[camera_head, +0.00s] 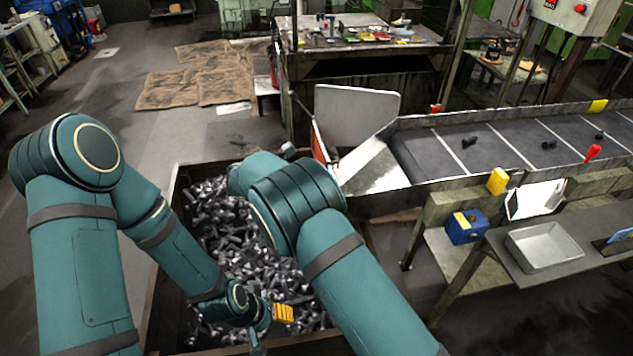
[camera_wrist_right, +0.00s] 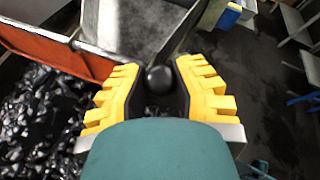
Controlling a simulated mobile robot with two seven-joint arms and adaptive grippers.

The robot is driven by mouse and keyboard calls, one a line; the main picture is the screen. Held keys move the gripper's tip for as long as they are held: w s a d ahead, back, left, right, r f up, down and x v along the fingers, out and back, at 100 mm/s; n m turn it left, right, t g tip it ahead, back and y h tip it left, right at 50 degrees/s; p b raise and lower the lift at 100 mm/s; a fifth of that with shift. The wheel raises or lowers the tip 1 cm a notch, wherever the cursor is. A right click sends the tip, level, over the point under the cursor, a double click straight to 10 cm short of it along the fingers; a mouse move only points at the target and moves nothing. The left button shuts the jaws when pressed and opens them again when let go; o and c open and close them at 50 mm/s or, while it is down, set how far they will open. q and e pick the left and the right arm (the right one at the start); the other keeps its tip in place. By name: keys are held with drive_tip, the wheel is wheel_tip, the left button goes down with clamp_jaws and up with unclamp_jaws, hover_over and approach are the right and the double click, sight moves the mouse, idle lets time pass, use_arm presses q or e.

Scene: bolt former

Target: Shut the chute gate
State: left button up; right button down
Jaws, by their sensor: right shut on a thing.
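The chute (camera_head: 372,168) slopes from the belt's left end to the bolt crate. A pale grey plate (camera_head: 357,115) stands upright beside it, with a red panel (camera_head: 319,143) at its left edge. I cannot tell for sure which part is the gate. In the right wrist view, the orange-red panel (camera_wrist_right: 60,50) borders the grey chute metal (camera_wrist_right: 140,22). My right gripper (camera_wrist_right: 160,88) is shut on a round black knob (camera_wrist_right: 160,79), with a dark bar above it. My right arm hides that gripper in the head view. My left gripper (camera_head: 283,313) is over the bolts; its opening is unclear.
The crate (camera_head: 163,225) is full of loose bolts (camera_head: 225,215). The conveyor belt (camera_head: 510,150) at the right carries a few dark parts. A metal tray (camera_head: 545,247) and a blue box (camera_head: 466,227) stand in front. A cluttered workbench (camera_head: 370,45) is behind.

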drive_tip(key=shift+f, duration=0.1)
drive_tip(key=c, duration=0.7)
unclamp_jaws()
drive_tip(key=shift+c, duration=0.2)
drive_tip(key=v, duration=1.2)
